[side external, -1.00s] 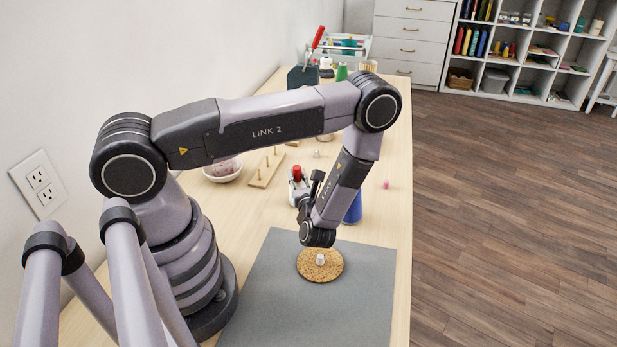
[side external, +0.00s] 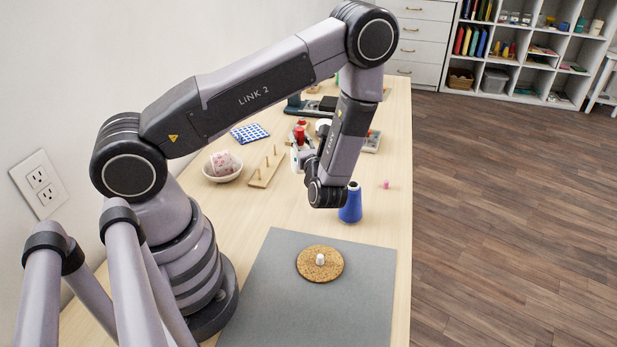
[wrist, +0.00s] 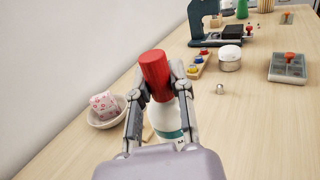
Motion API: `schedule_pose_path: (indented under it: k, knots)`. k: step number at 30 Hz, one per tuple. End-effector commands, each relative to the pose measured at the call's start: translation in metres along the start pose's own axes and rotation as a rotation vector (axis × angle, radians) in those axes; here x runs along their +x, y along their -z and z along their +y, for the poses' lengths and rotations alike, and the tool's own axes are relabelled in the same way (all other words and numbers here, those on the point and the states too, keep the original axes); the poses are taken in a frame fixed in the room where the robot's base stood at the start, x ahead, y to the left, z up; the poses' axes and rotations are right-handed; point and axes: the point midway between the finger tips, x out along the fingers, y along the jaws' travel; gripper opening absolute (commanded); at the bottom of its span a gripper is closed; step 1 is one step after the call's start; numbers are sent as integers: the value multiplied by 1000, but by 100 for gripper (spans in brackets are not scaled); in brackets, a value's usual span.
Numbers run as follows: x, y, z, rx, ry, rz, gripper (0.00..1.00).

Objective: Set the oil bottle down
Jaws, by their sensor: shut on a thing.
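The oil bottle is white with a red cap (wrist: 155,77) and a teal band low on its white body (wrist: 163,118) in the wrist view. In the side view the red cap (side external: 300,133) shows left of my wrist, and my gripper (side external: 303,150) is partly hidden by the arm. I cannot tell whether the bottle's base touches the table. The cork coaster (side external: 308,272) lies on the grey mat (side external: 275,300), with a small white thing (side external: 320,259) on it.
A blue cone (side external: 350,206) stands just beyond the mat, near my wrist. A wooden peg rack (side external: 264,170) and a white bowl (side external: 222,176) with a pink patterned thing are to the left. A pink spool (side external: 386,184) sits near the right edge. A sewing machine (wrist: 205,25) stands farther back.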

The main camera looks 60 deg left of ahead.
Motion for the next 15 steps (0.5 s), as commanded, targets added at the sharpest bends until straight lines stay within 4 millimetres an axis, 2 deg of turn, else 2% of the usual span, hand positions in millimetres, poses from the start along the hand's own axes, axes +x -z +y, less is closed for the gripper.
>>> schedule_pose_path:
  k: [3,9,12,15]
  knots:
    - [9,-12,-20,-12,-105,-19,0]
    - [19,-27,-46,-6,-264,2,0]
    - [23,-29,-55,-4,-303,16,0]
    - [32,-23,-68,-1,-315,21,0]
